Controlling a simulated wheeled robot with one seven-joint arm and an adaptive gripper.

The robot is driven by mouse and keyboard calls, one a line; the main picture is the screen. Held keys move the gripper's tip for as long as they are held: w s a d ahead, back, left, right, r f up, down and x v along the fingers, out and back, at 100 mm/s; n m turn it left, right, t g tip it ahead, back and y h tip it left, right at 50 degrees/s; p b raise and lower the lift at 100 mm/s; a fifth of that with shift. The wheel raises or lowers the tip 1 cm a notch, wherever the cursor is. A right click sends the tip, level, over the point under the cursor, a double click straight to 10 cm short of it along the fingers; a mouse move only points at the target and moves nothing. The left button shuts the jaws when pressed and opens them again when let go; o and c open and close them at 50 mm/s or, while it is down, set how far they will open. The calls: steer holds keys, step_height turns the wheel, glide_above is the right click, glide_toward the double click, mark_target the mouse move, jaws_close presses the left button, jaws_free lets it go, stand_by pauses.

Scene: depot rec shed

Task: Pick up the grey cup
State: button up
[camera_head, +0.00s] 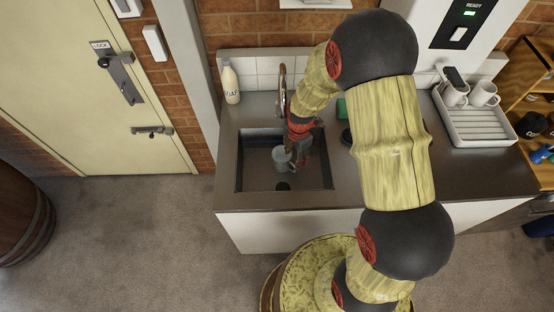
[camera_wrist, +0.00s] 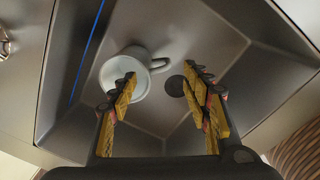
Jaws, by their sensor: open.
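The grey cup (camera_head: 281,158) stands in the sink basin (camera_head: 255,175) in the head view, near the basin's middle. In the wrist view the cup (camera_wrist: 137,68) shows its pale rim and a handle pointing to the right. My gripper (camera_head: 297,157) reaches down into the sink, close beside the cup. In the wrist view my gripper (camera_wrist: 160,88) is open, with yellow-padded fingers apart. The left finger overlaps the cup in the picture, and the right finger lies past the handle near the drain. I cannot tell whether a finger touches the cup.
The faucet (camera_head: 282,92) stands behind the sink, with a white bottle (camera_head: 230,82) to its left. A green sponge (camera_head: 341,108) lies on the counter (camera_head: 345,185). A drying rack (camera_head: 478,127) at right holds white mugs (camera_head: 484,94). Sink walls surround my gripper.

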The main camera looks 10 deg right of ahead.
mark_target(293, 164)
step_height(293, 164, down, 8)
steer(key=shift+w+r+b, duration=0.1)
steer(key=shift+r+b, duration=0.05)
steer(key=shift+b, duration=0.55)
steer(key=c, duration=0.3)
steer(key=c, duration=0.9)
jaws_close()
steer(key=shift+r, duration=0.1)
